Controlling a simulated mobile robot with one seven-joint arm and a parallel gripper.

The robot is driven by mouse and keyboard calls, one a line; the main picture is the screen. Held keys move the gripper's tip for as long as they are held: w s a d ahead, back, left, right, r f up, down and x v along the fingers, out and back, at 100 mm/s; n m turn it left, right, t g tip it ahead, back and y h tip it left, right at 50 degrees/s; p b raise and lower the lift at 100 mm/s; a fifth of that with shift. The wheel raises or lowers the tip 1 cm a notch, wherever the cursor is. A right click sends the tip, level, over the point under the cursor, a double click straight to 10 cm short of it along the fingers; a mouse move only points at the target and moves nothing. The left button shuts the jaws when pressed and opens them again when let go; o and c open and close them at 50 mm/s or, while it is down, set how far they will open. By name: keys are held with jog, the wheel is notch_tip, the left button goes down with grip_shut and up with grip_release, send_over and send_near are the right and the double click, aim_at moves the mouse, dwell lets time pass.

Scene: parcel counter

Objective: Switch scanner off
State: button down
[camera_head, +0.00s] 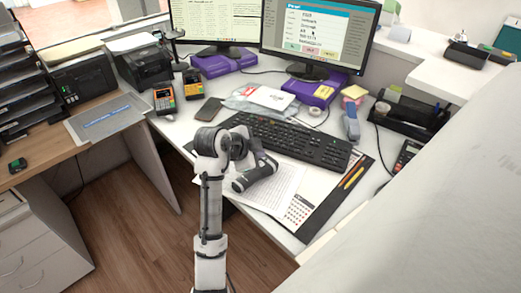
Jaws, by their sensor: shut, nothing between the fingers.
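My gripper (241,185) is at the end of my folded arm, low over the paper sheets in front of the keyboard. Its fingers are small and dark here; it is shut and empty. I cannot tell for sure which device is the scanner. A grey-blue handheld device (351,123) stands right of the keyboard, apart from my gripper. Two orange-and-black handheld devices, one nearer (164,98) and one farther (193,83), lie on the left part of the desk. No switch or indicator light on these can be made out.
A black keyboard (290,138) lies behind my gripper. Two monitors, left (215,20) and right (320,35), stand at the back. A black desk organizer (408,118) and a calculator (407,154) are at the right. Printers (143,65) stand at the left. A pale partition fills the lower right.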

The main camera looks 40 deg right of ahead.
notch_tip(320, 180, up, 5)
jog(key=p, duration=0.3)
jog(key=shift+r+p, duration=0.2)
jog(key=shift+p, duration=0.15)
jog(key=shift+w, duration=0.1)
